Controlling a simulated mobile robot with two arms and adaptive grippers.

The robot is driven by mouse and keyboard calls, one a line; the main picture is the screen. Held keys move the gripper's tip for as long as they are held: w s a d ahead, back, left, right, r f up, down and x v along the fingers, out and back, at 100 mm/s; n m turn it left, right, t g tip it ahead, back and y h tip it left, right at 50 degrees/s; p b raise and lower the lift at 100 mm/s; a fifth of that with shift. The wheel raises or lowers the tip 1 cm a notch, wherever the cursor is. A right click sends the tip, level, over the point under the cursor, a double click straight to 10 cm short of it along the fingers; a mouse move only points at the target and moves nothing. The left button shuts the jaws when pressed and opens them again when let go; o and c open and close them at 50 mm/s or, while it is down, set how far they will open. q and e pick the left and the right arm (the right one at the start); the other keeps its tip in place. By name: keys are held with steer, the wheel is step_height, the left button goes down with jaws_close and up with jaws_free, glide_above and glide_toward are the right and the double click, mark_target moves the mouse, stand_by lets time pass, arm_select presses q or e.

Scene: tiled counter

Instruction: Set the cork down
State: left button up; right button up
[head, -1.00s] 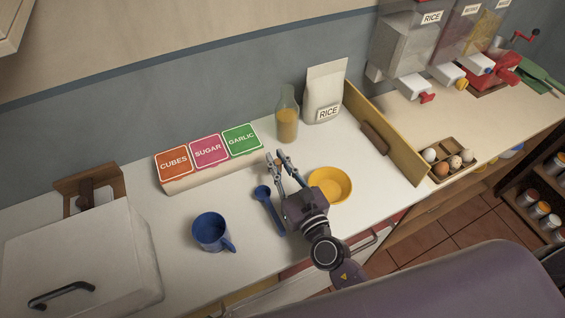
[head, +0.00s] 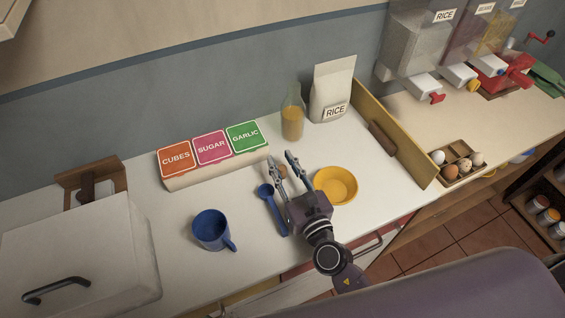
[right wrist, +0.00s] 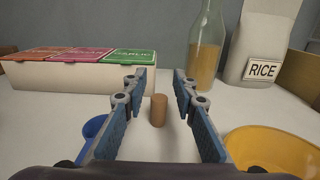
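The cork (head: 283,171) is a small brown cylinder. In the right wrist view the cork (right wrist: 159,110) stands upright on the white counter between my right gripper's fingers, with a gap on each side. My right gripper (head: 280,157) is open around it, and its spread blue-grey fingers also show in the right wrist view (right wrist: 157,86). The bottle (head: 292,120) with yellowish contents stands behind the cork, near the wall. My left gripper is not in view.
A blue spoon (head: 272,208) lies left of my right gripper and a yellow bowl (head: 335,185) stands right of it. A blue mug (head: 210,230) is further left. Labelled boxes (head: 212,149) and a rice bag (head: 333,90) stand behind.

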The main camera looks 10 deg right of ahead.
steer(key=shift+d, duration=0.1)
steer(key=shift+r+p, duration=0.4)
steer(key=shift+r, duration=0.05)
steer(key=shift+s+r, duration=0.15)
steer(key=shift+r, duration=0.1)
steer(key=s+b, duration=0.1)
steer(key=s, duration=0.2)
steer(key=s+d+b, duration=0.1)
steer(key=s, duration=0.2)
steer(key=s+d+b, duration=0.1)
steer(key=s+b, duration=0.1)
steer(key=s, duration=0.2)
steer(key=shift+f, duration=0.3)
steer(key=shift+s+d+r, duration=0.1)
steer(key=shift+s+r, duration=0.1)
steer(key=shift+s, duration=0.55)
